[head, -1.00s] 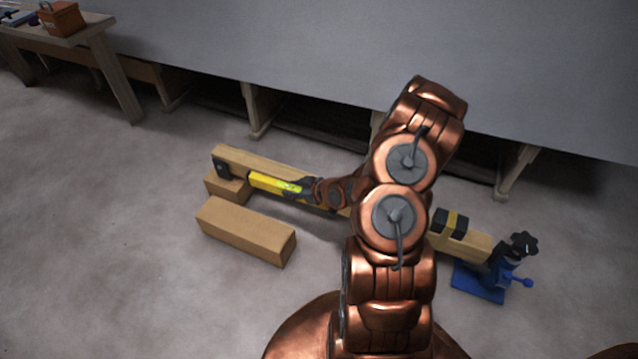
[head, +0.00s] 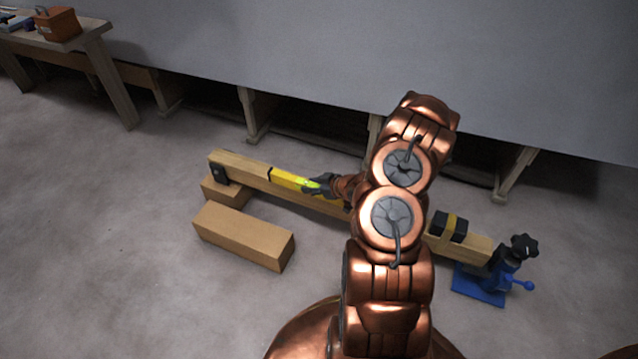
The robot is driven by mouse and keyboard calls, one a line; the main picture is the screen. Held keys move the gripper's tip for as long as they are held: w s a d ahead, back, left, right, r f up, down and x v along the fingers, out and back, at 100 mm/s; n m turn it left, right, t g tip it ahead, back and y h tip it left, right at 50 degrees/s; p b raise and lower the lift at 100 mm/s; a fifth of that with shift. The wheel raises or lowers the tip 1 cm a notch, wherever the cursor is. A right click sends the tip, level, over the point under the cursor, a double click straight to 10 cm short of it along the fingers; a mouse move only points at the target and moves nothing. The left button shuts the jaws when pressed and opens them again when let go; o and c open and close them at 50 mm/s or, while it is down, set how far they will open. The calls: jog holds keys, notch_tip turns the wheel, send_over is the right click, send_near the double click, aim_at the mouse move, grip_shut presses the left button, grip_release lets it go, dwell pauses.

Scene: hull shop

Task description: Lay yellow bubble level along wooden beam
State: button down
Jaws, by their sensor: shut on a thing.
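The yellow bubble level (head: 288,179) shows at the beam's left half, roughly in line with the beam. Its left end is dark and a green vial shows near my gripper. The wooden beam (head: 240,168) runs from upper left to lower right, its middle hidden behind my arm. My gripper (head: 322,187) is shut on the level near its visible right part. The level appears over the beam's top; I cannot tell whether it touches it. The level's right end is hidden by my gripper and arm.
A wooden block (head: 242,237) lies in front of the beam. Another block (head: 226,191) supports its left end, and a blue stand (head: 480,284) its right end. A black-and-yellow object (head: 447,226) sits on the beam. A workbench (head: 85,38) stands at upper left.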

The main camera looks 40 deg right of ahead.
jog(key=w+d, duration=0.2)
jog(key=d, duration=0.1)
jog(key=w+d+b, duration=0.1)
jog(key=d, duration=0.1)
jog(key=shift+w+d+f, duration=0.1)
jog(key=shift+f, duration=0.2)
jog(key=shift+f+b, duration=0.75)
jog(key=shift+f, duration=1)
jog(key=c, duration=0.7)
grip_release()
